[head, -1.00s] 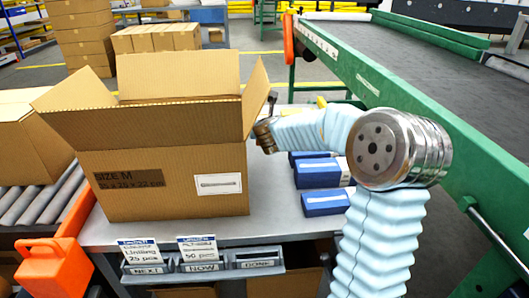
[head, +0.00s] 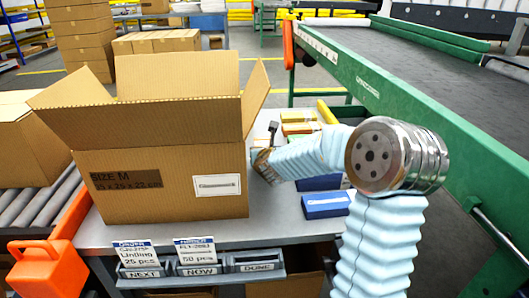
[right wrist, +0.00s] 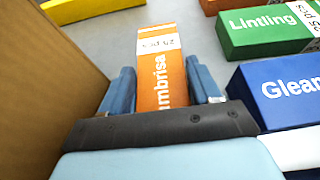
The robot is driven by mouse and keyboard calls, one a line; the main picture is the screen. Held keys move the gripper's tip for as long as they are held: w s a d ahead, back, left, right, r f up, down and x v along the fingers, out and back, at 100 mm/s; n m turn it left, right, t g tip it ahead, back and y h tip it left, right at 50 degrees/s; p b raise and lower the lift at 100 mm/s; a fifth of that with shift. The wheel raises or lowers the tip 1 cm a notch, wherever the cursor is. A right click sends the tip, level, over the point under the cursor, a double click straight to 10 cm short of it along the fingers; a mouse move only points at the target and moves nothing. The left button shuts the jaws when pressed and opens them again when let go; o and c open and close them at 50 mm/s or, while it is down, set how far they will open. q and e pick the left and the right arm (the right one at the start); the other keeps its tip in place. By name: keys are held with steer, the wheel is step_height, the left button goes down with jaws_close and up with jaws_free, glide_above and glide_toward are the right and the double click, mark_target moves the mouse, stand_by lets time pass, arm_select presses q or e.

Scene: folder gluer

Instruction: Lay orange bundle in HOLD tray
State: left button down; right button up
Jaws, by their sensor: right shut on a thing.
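The orange bundle (right wrist: 160,70), a slim carton with a white label band, is between the two blue fingers of my right gripper (right wrist: 158,78), which is shut on it. Whether it touches the table cannot be told. In the head view my right arm's end (head: 262,166) is beside the right wall of the open carton, and the bundle is hidden there. My left gripper is out of view.
The open carton (head: 160,183) stands close left of my right gripper. A green bundle (right wrist: 262,32) and blue bundle (right wrist: 280,92) lie to the right in the wrist view. A green-framed conveyor (head: 400,110) is at right.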

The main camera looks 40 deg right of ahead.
steer(key=o, duration=1.1)
steer(key=shift+o, duration=0.2)
